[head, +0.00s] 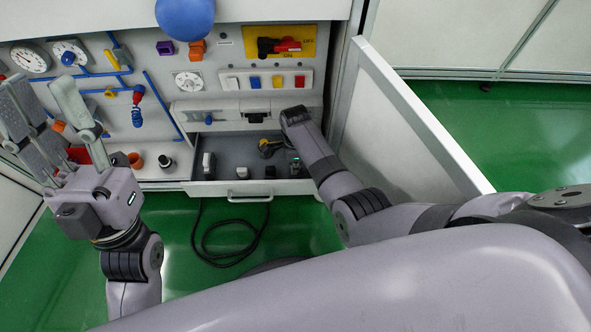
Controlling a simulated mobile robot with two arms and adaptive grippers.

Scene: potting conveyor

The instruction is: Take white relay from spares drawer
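The spares drawer (240,188) is pulled open below the panel. Inside, a small whitish block (208,162) stands at the left and another pale block (242,172) stands near the front; either may be the white relay, and I cannot tell which. Darker small parts (270,171) stand further right. My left gripper (40,92) is raised at the left, fingers spread, empty and well apart from the drawer. My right arm reaches over the drawer's right end; its gripper is not clearly visible, hidden by the arm.
A yellow-and-dark part (268,147) lies at the drawer's back. Above, the panel holds a row with white (232,83), blue, yellow and red modules. An open cabinet door (405,125) stands at the right. A black cable (225,250) lies on the green floor.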

